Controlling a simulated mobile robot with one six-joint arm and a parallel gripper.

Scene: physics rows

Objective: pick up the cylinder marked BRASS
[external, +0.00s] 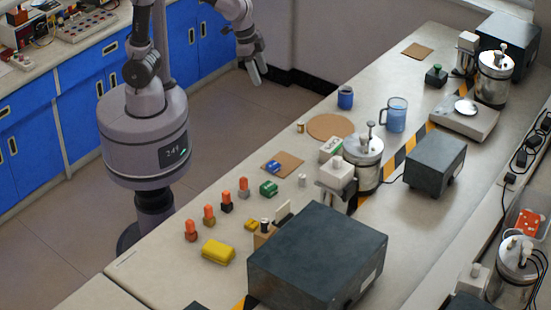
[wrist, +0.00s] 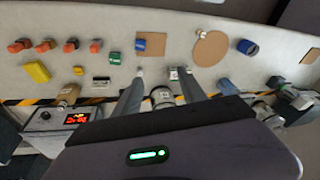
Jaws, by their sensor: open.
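Two small cylinders stand apart on the bench, and I cannot read a marking on either. One is brass-coloured (external: 301,127), beside the near edge of the round cork mat (external: 331,127); it also shows in the wrist view (wrist: 200,33). The other is pale grey (external: 302,180), to the right of the green block (external: 269,188). My gripper (external: 257,80) is open and empty, raised off the bench's far-left side in the external view. In the wrist view its fingers (wrist: 161,76) spread apart, with the bench beyond them.
A square mat (external: 291,160) with a blue block (external: 273,167) lies near the cylinders. A blue cup (external: 345,97), a blue mug (external: 393,115) and a metal vessel (external: 363,160) stand around the cork mat. Several orange-topped pieces, a yellow block (external: 218,251) and a dark box (external: 318,258) occupy the near end.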

